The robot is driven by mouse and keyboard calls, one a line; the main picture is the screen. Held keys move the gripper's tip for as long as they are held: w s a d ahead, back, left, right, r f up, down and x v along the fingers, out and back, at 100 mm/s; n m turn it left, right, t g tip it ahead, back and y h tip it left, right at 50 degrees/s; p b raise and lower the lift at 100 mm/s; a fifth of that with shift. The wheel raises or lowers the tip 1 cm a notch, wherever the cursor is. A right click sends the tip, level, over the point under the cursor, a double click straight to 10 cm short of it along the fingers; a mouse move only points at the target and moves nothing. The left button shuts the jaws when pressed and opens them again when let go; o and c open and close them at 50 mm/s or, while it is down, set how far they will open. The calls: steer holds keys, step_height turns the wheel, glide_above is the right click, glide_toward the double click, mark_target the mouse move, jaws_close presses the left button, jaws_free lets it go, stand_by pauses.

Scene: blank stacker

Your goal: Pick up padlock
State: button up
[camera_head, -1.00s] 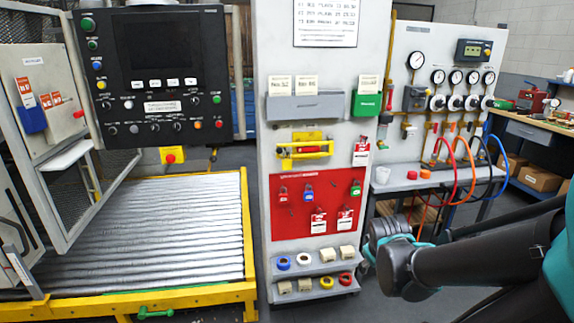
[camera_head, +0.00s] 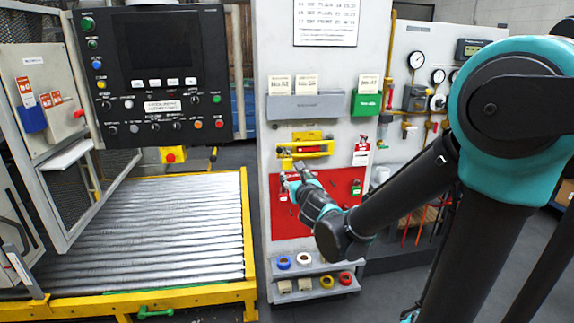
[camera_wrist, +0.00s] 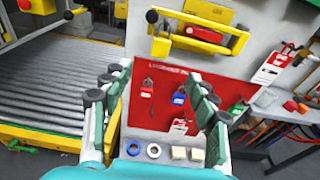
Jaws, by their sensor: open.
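Padlocks hang on a red board (camera_head: 345,178) on the white panel. In the wrist view, a red padlock (camera_wrist: 147,90) and a blue padlock (camera_wrist: 179,97) hang between my open fingers, with the board behind. A green padlock (camera_wrist: 238,108) hangs farther right, beyond my right finger; it also shows in the head view (camera_head: 356,187). My gripper (camera_wrist: 155,82) is open and empty, in front of the board and apart from the padlocks. In the head view, my gripper and arm hide the board's middle, including the blue padlock.
A yellow bracket (camera_wrist: 200,35) juts out above the board. Shelves with tape rolls (camera_head: 304,258) and pale blocks lie below it. A roller conveyor (camera_head: 150,230) with a yellow frame is at left. Gauges and hoses are at right. A red-and-white tag (camera_wrist: 272,68) hangs beside the board.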

mark_target(288, 160)
steer(key=x, duration=1.6)
steer(key=shift+w+r, duration=0.1)
steer(key=shift+w, duration=0.25)
steer(key=c, duration=1.3)
steer(key=shift+r, duration=0.45)
steer(key=f+v, duration=0.3)
steer(key=v, duration=1.4)
steer(key=shift+s+d+r, duration=0.15)
steer(key=shift+s+r, duration=0.25)
steer(key=shift+s, duration=0.2)
